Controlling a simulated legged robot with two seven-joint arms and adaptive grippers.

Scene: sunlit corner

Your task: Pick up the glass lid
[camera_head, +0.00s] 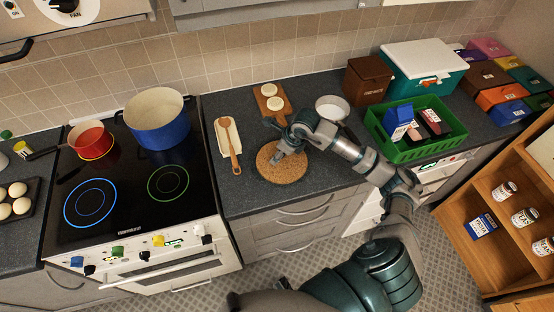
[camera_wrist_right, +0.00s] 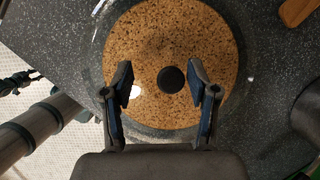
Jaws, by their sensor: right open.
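The glass lid is transparent with a round black knob (camera_wrist_right: 171,79). It lies over the round cork mat (camera_head: 285,172) on the dark counter. In the right wrist view the lid's clear rim (camera_wrist_right: 97,58) extends past the cork on the left. My right gripper (camera_head: 280,155) is over the mat in the head view. In the right wrist view my right gripper (camera_wrist_right: 161,82) is open, with one finger on each side of the knob and a gap to it. I cannot tell the height above the lid. In the head view the lid is barely discernible. My left gripper is not in view.
A wooden board with two round pale items (camera_head: 271,102), a tray with a wooden spoon (camera_head: 229,145) and a white bowl (camera_head: 332,107) stand around the mat. A green crate (camera_head: 412,153) is to the right. The stove (camera_head: 130,205) with a blue pot (camera_head: 160,128) is left.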

